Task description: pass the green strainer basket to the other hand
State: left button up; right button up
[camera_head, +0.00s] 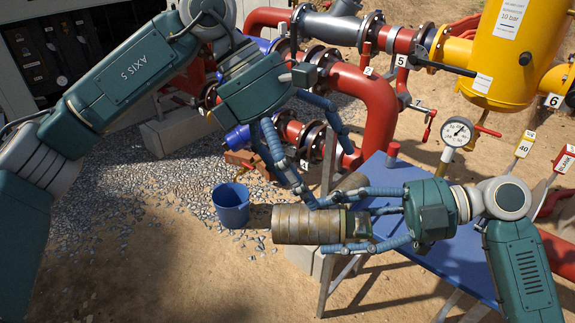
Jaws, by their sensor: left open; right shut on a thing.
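The strainer basket (295,225) is a ribbed cylinder lying level. It looks brownish-olive rather than clearly green. My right gripper (340,225) comes from the right and is shut on the basket's right end, one finger above and one below. The basket's left part sticks out free. My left gripper (330,178) comes down from the upper left, open, with its fingers spread. One left fingertip is close above the basket's upper edge; I cannot tell whether it touches. A second brownish piece (352,182) shows behind the fingers, partly hidden.
A blue table (455,262) stands below and behind my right gripper. A blue bucket (231,206) stands on the gravel to the left. Red pipes (372,92), a pressure gauge (457,131) and a yellow tank (520,50) stand behind. Sandy ground in front is free.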

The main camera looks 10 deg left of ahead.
aim_at(313, 219)
pick_arm(q)
jog(key=a, duration=0.1)
jog(key=a+y, duration=0.1)
jog(key=a+t, duration=0.1)
jog(key=shift+a+r+y, duration=0.2)
jog(key=shift+r+y, duration=0.05)
jog(key=shift+y, duration=0.15)
jog(key=shift+a+f+m, duration=0.1)
jog(key=shift+a+m, duration=0.05)
jog(key=shift+m, duration=0.15)
jog(key=x, duration=1.1)
jog(key=shift+w+f, duration=0.1)
jog(key=shift+f, duration=0.25)
jog(key=c, duration=1.4)
jog(key=shift+c, duration=0.2)
pick_arm(e)
jog(key=o, duration=2)
jog(key=shift+c, duration=0.2)
